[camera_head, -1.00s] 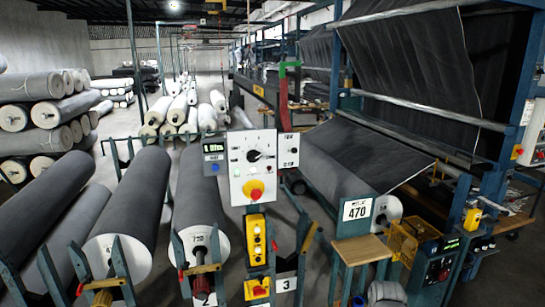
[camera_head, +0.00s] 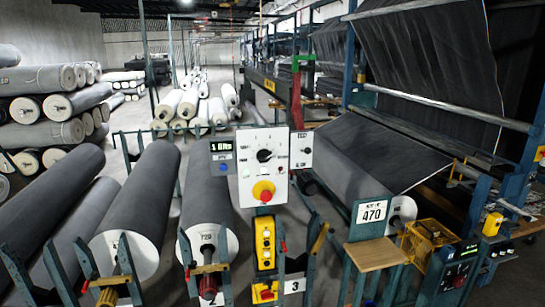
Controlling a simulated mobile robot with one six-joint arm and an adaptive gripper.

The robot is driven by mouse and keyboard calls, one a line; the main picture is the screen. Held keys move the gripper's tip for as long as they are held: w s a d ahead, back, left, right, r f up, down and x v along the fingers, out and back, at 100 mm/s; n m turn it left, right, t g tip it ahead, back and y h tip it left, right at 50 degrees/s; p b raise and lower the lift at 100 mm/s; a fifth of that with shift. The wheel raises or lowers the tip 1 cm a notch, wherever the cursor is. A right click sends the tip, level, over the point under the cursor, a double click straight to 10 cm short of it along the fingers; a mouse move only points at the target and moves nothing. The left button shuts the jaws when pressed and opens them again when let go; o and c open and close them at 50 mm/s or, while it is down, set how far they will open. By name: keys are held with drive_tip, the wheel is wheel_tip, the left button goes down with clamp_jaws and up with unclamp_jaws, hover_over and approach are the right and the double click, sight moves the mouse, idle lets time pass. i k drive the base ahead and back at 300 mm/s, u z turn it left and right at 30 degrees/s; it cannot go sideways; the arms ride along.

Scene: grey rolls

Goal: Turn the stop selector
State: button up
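A white control panel (camera_head: 282,147) stands upright on a post in the middle of the head view. A black rotary selector (camera_head: 264,155) with marks around it sits on its upper half. Below it is a red knob (camera_head: 263,191) on a yellow round plate. Which of the two is the stop selector cannot be read from the lettering. A grey display box (camera_head: 222,156) with a blue button is on the panel's left side. A yellow button box (camera_head: 265,243) hangs under the panel. My gripper is not in view.
Large grey rolls (camera_head: 137,205) lie on blue stands to the left and beside the panel post. A sign reading 470 (camera_head: 373,212) and a small wooden shelf (camera_head: 376,254) are to the right. A fabric machine with blue posts fills the right side. An aisle runs behind.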

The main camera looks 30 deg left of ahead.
sight(263, 156)
drive_tip(key=k, duration=1.4)
drive_tip(key=u, duration=1.4)
drive_tip(key=i, duration=0.95)
drive_tip(key=u, duration=0.1)
